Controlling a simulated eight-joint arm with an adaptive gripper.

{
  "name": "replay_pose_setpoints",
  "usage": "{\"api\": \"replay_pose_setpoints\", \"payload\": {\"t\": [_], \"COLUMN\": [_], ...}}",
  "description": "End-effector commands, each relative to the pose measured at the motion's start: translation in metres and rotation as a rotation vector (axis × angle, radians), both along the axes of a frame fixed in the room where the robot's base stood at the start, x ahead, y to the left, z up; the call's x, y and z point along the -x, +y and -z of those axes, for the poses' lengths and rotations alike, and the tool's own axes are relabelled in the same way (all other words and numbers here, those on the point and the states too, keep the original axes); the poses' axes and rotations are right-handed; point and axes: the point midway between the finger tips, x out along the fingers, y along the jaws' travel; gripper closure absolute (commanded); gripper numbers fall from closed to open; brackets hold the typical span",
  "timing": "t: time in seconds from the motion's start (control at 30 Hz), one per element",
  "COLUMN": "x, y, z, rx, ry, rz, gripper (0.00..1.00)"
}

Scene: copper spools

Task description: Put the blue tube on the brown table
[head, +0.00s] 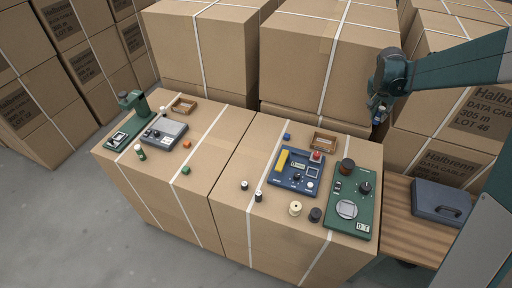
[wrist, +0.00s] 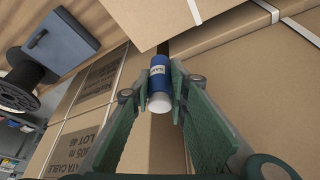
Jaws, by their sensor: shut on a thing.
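My gripper (wrist: 160,84) is shut on a blue tube (wrist: 159,74) with a white end and a pale label, held between the fingertips. In the head view my gripper (head: 378,110) is in the air at the upper right, in front of the stacked cartons; the tube there is too small to make out well. The brown table (head: 408,232) is a wooden top at the lower right, below and to the right of my gripper. It also shows at the upper left of the wrist view (wrist: 76,14).
A blue-grey case (head: 440,201) lies on the brown table. Cartons beside it carry a green panel (head: 350,190), a blue panel (head: 297,171), small spools (head: 295,208) and a wooden tray (head: 323,141). Tall stacked cartons (head: 325,55) stand behind. A black reel (wrist: 22,80) shows in the wrist view.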

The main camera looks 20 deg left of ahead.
Motion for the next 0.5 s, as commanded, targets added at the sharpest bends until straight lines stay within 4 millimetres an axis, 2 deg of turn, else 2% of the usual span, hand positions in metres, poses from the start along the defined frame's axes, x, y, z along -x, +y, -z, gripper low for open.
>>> {"api": "replay_pose_setpoints", "payload": {"t": [0.03, 0.5], "x": [0.000, 0.015], "y": [0.018, 0.160], "z": [-0.001, -0.001], "rx": [0.001, 0.001], "ry": [0.000, 0.001], "rz": [-0.016, -0.124], "gripper": [0.95, 0.95]}}
